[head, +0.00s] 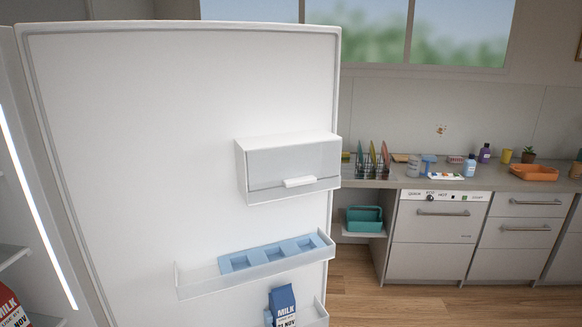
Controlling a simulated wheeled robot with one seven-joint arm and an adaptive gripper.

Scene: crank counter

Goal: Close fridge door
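The fridge door (130,120) stands wide open and fills the left half of the head view, its inner side facing me. It carries a closed box with a small handle (290,170), a shelf with a light blue tray (270,255), and a lower shelf with a blue milk carton (283,303). The fridge interior (22,205) shows at the far left edge, with a bright light strip and a red milk carton (10,305). My gripper is not in view.
A counter (420,181) with a dish rack, bottles and an orange tray (534,172) runs along the back right, above drawers. A teal basket (364,217) sits on a low shelf. The wooden floor (365,300) right of the door looks clear.

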